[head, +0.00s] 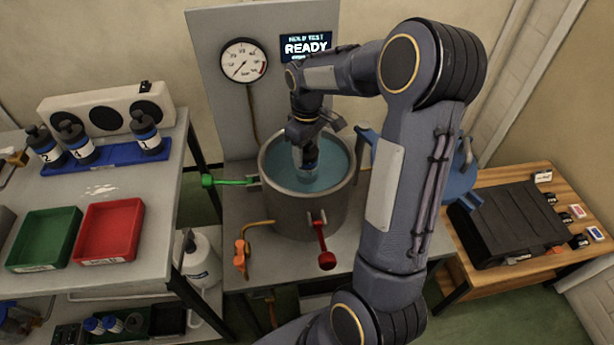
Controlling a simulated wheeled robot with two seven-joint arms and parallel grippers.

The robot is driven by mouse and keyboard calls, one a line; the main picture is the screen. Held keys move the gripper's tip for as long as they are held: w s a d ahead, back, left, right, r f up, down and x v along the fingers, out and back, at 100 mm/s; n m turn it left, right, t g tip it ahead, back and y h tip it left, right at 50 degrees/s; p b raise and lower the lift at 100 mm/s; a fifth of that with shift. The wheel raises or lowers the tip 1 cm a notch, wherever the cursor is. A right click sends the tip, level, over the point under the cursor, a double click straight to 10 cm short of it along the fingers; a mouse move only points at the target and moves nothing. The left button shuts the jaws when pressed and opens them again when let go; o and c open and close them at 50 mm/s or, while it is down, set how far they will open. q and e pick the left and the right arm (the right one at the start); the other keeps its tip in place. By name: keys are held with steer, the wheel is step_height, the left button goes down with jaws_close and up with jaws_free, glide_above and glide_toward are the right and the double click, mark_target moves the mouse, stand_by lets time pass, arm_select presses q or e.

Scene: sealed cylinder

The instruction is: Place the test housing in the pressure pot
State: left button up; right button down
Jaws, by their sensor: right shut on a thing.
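The pressure pot (305,215) is a round grey metal vessel with an open top and blue-green liquid inside. My right gripper (306,141) reaches down over the pot from above and is shut on the test housing (307,172). The housing is a small dark cylinder with a pale and blue band. It looks upright and its lower end is inside the pot's rim, at or in the liquid; I cannot tell if it touches the bottom. The gripper partly hides its top. My left gripper is not in view.
A gauge (242,60) and a READY screen (306,46) stand behind the pot. Green (228,181) and red (322,245) valve handles stick out from it. A blue lid-like part (462,180) is at its right. Several numbered bottles stand on a blue rack (108,157) at left.

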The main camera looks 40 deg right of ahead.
mark_target(307, 167)
steer(key=shift+f, duration=3.25)
steer(key=shift+f, duration=0.2)
steer(key=c, duration=0.5)
jaws_free()
